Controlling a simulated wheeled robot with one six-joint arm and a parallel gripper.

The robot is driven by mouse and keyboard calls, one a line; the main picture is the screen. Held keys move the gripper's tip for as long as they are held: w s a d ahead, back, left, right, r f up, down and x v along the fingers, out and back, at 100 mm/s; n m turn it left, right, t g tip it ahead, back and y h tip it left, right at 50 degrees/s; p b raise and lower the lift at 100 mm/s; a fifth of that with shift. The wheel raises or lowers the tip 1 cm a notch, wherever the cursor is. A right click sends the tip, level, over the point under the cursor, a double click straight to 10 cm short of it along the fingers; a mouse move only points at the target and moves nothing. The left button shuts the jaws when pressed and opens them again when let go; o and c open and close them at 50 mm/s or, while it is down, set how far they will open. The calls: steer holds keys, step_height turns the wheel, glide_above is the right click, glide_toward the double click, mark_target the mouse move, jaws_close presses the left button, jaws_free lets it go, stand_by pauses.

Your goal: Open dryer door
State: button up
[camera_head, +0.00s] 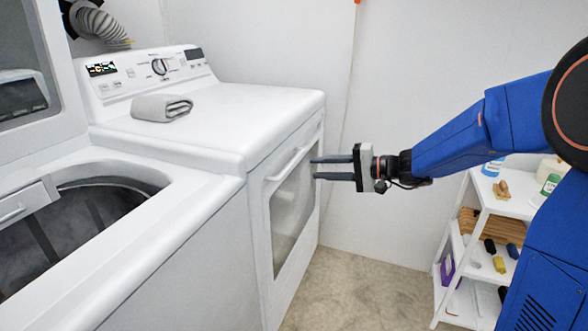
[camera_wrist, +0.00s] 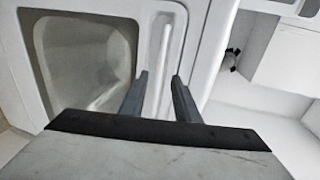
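The white dryer (camera_head: 215,115) stands left of centre in the head view. Its front door (camera_head: 293,208) is shut and has a window and a long white handle (camera_head: 289,165) near its top edge. My gripper (camera_head: 314,168) is at the door front, its two fingers pointing at the handle. In the wrist view the handle (camera_wrist: 160,65) runs up between the two open fingers (camera_wrist: 158,88), and the door window (camera_wrist: 85,60) is left of them. The fingers are spread with a gap on both sides of the handle. I cannot tell whether either finger touches it.
A top-loading washer (camera_head: 120,220) with its lid up stands beside the dryer at left. A white shelf (camera_head: 505,205) with bottles and small items stands at right. The floor (camera_head: 365,290) before the dryer is clear.

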steer(key=x, duration=0.9)
steer(key=shift+c, duration=0.6)
jaws_close()
